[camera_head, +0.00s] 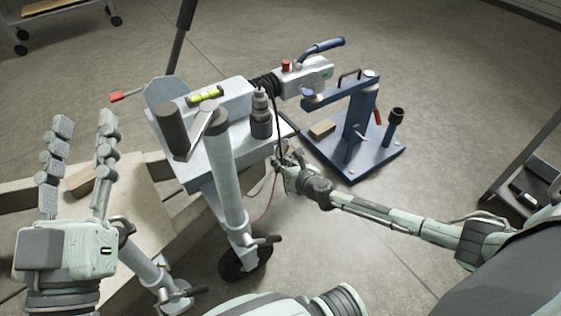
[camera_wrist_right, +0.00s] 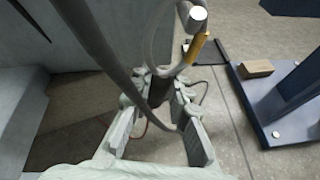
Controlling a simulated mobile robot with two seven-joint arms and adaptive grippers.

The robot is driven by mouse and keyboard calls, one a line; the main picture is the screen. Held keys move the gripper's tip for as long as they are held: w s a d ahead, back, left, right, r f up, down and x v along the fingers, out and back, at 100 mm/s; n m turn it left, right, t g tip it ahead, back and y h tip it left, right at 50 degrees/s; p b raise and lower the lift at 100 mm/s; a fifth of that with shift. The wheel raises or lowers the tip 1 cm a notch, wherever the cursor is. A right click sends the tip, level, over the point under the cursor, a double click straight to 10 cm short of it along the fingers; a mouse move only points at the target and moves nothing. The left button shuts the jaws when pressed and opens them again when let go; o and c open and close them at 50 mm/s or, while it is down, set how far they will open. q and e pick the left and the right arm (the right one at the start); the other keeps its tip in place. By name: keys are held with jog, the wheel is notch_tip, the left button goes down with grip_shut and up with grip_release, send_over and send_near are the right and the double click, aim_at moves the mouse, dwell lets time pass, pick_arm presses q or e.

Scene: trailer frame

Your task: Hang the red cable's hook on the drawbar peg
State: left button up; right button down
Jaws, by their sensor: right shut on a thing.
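My right gripper (camera_head: 285,162) is beside the drawbar, below its coupling end. In the right wrist view its fingers (camera_wrist_right: 160,100) are closed around a dark piece, apparently the base of the hook. A grey curved wire, the hook (camera_wrist_right: 151,45), rises from there. The red cable (camera_head: 263,211) hangs below the gripper and shows in the wrist view (camera_wrist_right: 143,132). My left gripper (camera_head: 85,125) is open and empty at the left.
The grey trailer drawbar (camera_head: 205,155) carries a yellow-green level (camera_head: 204,95), a jockey wheel (camera_head: 245,258) and a coupling (camera_head: 305,75) with a blue handle. A blue stand (camera_head: 360,150) on a base plate is right of my gripper. A dark thick cable crosses the wrist view.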

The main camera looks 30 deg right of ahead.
dwell(0.4)
jog(key=c, duration=1.4)
grip_release()
jog(key=shift+o, duration=0.2)
jog(key=shift+s, duration=0.15)
jog(key=v, duration=1.1)
jog(key=shift+s+r, duration=0.25)
jog(key=shift+s, duration=0.1)
